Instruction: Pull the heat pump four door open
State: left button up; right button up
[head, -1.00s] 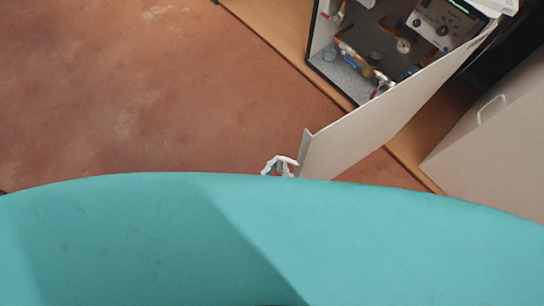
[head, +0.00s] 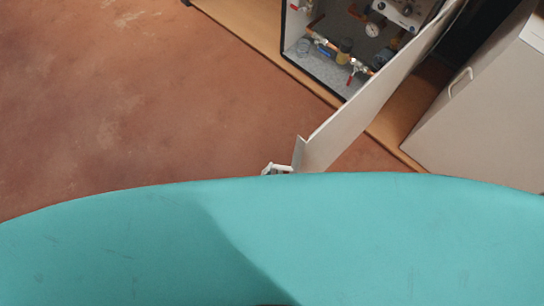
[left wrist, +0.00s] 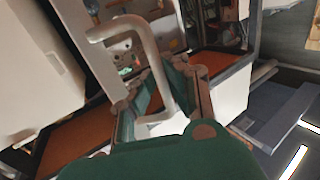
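The heat pump door (head: 365,105) is a pale flat panel standing wide open. It swings out from the dark-framed cabinet (head: 313,68), whose inside shows. My left gripper (head: 277,169) is at the door's free lower-left end, mostly hidden behind my teal body. In the left wrist view, a thick white U-shaped handle (left wrist: 148,45) runs down between the two fingers of my left gripper (left wrist: 163,72). The fingers lean in close on both sides of the bar and look shut on it. The handle's far end is partly hidden by the fingers. My right gripper is not seen.
A closed pale cabinet (head: 480,110) with a white handle (head: 460,82) stands to the right. Valves, pipes and a gauge (head: 373,29) are inside the open cabinet. A wooden base (head: 258,30) edges the units. The reddish floor (head: 110,100) to the left is clear.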

pick_arm(q)
jog(key=shift+o, duration=0.6)
jog(key=v, duration=0.7)
jog(key=shift+s, duration=0.2)
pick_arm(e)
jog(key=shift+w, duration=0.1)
